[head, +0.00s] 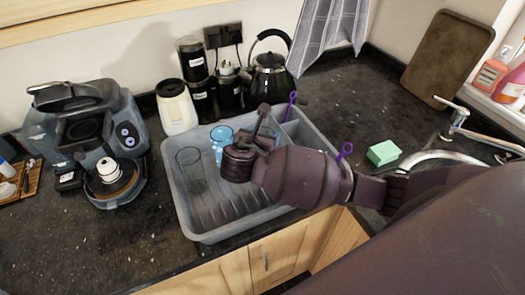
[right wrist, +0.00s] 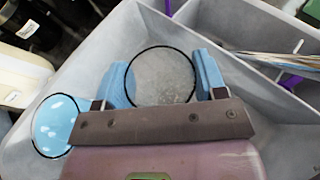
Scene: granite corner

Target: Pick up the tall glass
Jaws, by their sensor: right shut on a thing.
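My right gripper (head: 263,128) is over the grey drying rack (head: 208,233). In the right wrist view its two blue finger pads (right wrist: 163,82) are shut on the tall glass (right wrist: 160,70), a clear glass with a dark round rim. I see this glass from above, so its height does not show. In the head view my gripper and wrist hide it. A blue glass (head: 220,137) stands left of the gripper, and it also shows in the right wrist view (right wrist: 55,122). Another clear glass (head: 190,172) stands further left in the rack. My left gripper is out of view.
A coffee machine (head: 88,130) stands left of the rack. A cream jar (head: 176,108), dark canisters (head: 192,62) and a black kettle (head: 270,78) stand behind it. Purple-handled items stick up at the rack's right side. A green sponge (head: 383,153) lies near the sink.

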